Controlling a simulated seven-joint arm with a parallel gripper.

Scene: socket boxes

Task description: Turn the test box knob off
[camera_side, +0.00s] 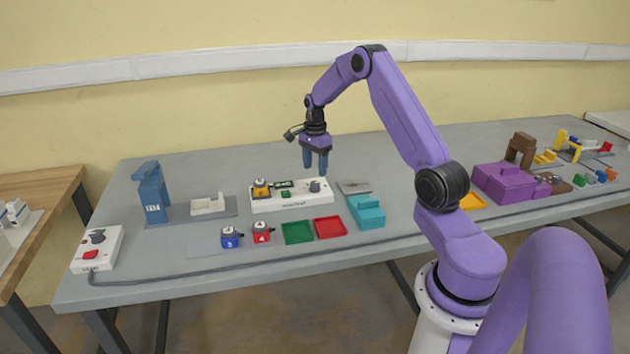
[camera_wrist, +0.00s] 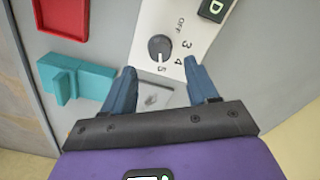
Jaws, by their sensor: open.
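The white test box (camera_side: 300,200) stands mid-table, its long face toward the side camera. Its dark grey round knob (camera_side: 315,186) is at its right end. The wrist view shows the knob (camera_wrist: 159,47) beside the printed marks OFF, 3, 4 and 5. Its light pointer line seems to lie toward the 5. My gripper (camera_side: 315,168) points down above the knob end of the box, its blue fingers apart and empty. In the wrist view the fingertips (camera_wrist: 159,67) are spread just below the knob, not closed on it.
An orange-topped block (camera_side: 260,188) sits in the box's left end. Green (camera_side: 298,233) and red (camera_side: 330,228) trays and a teal block (camera_side: 366,212) lie in front. Blue (camera_side: 230,237) and red (camera_side: 261,233) blocks stand to the left. A white switch box (camera_side: 97,249) is far left.

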